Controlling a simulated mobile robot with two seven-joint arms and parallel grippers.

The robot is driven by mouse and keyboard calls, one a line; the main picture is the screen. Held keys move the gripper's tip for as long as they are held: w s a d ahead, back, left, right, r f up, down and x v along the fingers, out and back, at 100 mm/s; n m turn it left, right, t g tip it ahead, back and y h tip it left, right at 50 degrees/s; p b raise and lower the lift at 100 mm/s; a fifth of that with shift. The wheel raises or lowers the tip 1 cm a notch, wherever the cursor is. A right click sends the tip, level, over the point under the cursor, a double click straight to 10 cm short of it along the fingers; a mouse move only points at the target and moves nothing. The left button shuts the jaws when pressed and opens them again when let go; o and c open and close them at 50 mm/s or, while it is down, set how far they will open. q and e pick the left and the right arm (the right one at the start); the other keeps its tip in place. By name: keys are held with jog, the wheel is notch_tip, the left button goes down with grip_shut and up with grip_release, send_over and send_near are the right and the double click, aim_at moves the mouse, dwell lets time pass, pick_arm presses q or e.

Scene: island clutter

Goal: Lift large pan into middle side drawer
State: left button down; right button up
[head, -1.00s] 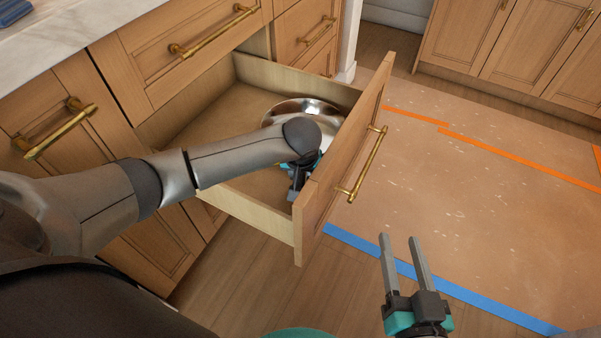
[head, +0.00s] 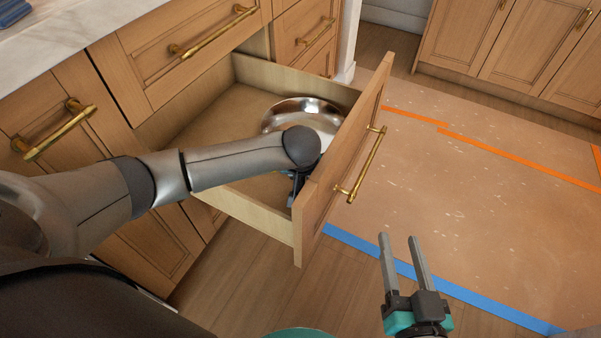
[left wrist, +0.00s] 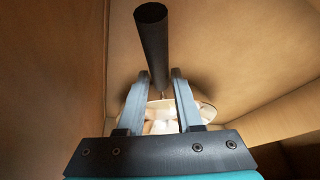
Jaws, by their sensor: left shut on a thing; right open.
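The large pan (head: 302,110) is a shiny metal pan inside the open drawer (head: 222,122), towards its far front corner. My left arm reaches over the drawer's side wall and covers part of the pan. In the left wrist view, my left gripper (left wrist: 160,76) is shut on the pan's dark handle (left wrist: 152,35), with the pan's bright body (left wrist: 206,110) showing beyond the fingers. In the head view this gripper is mostly hidden under the wrist, close to the drawer front. My right gripper (head: 400,240) is open and empty, outside the drawer over the floor.
The drawer front (head: 335,175) carries a brass handle (head: 364,165) and stands close to my left wrist. Closed wooden cabinets lie around the drawer, below a marble counter (head: 60,35). The floor to the right, marked with blue and orange tape, is clear.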

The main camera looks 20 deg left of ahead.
pick_arm(q)
jog(key=shift+f, duration=0.3)
dwell(0.6)
